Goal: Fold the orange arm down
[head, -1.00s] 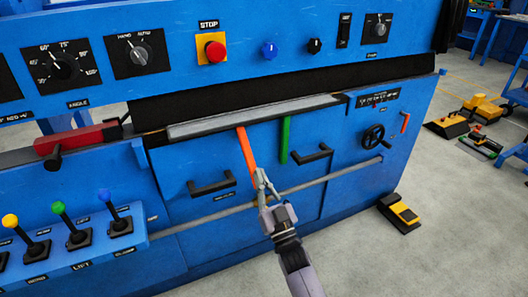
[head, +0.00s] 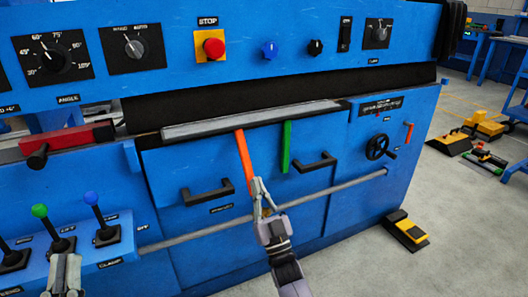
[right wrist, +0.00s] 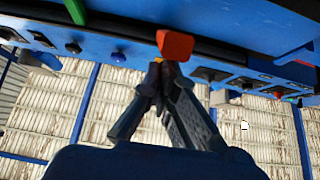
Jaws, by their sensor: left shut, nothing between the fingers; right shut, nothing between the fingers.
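The orange arm (head: 244,160) hangs down the blue front panel from under the grey ledge, slightly slanted. Its squared orange end also shows in the right wrist view (right wrist: 175,45). My right gripper (head: 257,182) is shut and empty, its fingertips at the lower end of the orange arm. In the right wrist view its fingers (right wrist: 161,66) meet just beside that end; I cannot tell whether they touch it. My left gripper (head: 66,260) is shut at the bottom left, in front of the lever console and far from the orange arm.
A green arm (head: 287,147) hangs to the right of the orange one. Black handles (head: 208,194) stick out on both sides, and a grey rail (head: 325,199) crosses the panel below. Levers (head: 103,225) stand at the left. The floor to the right has a yellow pedal (head: 408,229).

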